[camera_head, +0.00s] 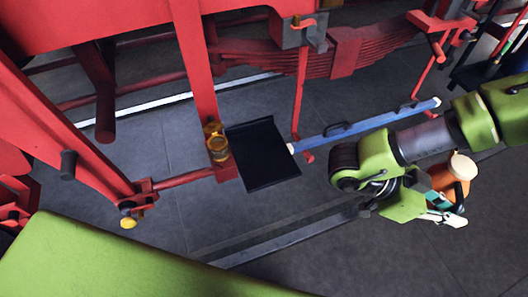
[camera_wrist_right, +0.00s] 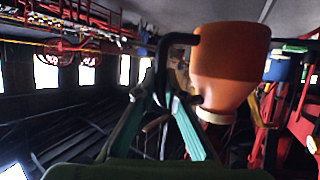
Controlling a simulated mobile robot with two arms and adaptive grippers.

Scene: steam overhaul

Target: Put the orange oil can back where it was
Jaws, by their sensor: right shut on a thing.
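The orange oil can (camera_head: 455,180) has a cream-coloured top and a black handle. In the head view it is at the right, beside my right gripper (camera_head: 446,206) and partly hidden by it. In the right wrist view the orange can (camera_wrist_right: 230,65) fills the upper middle. The teal fingers of my right gripper (camera_wrist_right: 162,88) close on its black handle (camera_wrist_right: 163,58). The can appears held clear of the floor. My left gripper is not in view.
A dark flat tray (camera_head: 262,165) stands out by a red upright, next to an amber glass cup (camera_head: 216,142). A long blue bar (camera_head: 365,124) runs from near the tray to the right. Red framework and a leaf spring (camera_head: 345,52) fill the back.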

